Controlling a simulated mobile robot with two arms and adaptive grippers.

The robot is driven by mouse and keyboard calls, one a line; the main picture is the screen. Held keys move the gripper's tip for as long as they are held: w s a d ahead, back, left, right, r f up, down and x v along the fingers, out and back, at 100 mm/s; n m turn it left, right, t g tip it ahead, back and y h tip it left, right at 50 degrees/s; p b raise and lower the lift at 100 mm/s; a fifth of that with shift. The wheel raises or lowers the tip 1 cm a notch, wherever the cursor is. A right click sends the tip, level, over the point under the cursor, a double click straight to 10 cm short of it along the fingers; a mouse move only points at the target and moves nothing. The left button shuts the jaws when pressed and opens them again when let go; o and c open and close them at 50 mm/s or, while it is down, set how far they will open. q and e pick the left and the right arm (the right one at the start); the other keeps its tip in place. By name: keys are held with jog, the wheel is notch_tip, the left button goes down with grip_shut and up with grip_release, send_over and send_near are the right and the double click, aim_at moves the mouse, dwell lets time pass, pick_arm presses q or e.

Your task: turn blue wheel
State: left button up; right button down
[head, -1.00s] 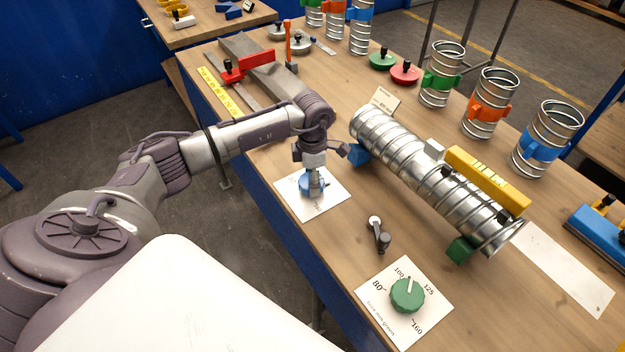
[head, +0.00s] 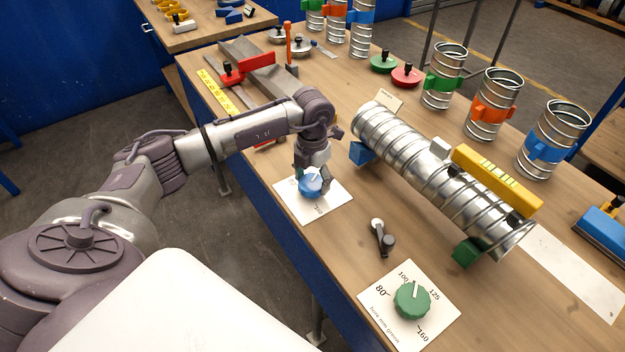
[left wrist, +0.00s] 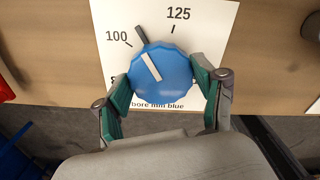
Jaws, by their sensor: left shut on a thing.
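The blue wheel (head: 311,186) sits on a white card (head: 324,208) near the table's front edge. In the left wrist view the blue wheel (left wrist: 165,75) has a ribbed rim and a white pointer line slanting to the upper left, between the printed 100 and 125. A dark bar (left wrist: 141,35) stands at its upper-left rim. My left gripper (head: 313,180) comes down from above. Its green-padded fingers (left wrist: 162,84) are shut on opposite sides of the wheel. The lower-left print is partly hidden by a finger. My right gripper is out of view.
A green wheel (head: 412,300) on its own card and a small dark crank-like part (head: 381,238) lie to the right. Rulers and red clamps (head: 233,75) lie beyond the arm.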

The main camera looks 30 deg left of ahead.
aim_at(312, 181)
pick_arm(q)
jog(key=shift+n, duration=0.3)
dwell(0.4)
jog(key=o, duration=1.1)
notch_tip(312, 181, up, 12)
jog(key=shift+r, duration=0.1)
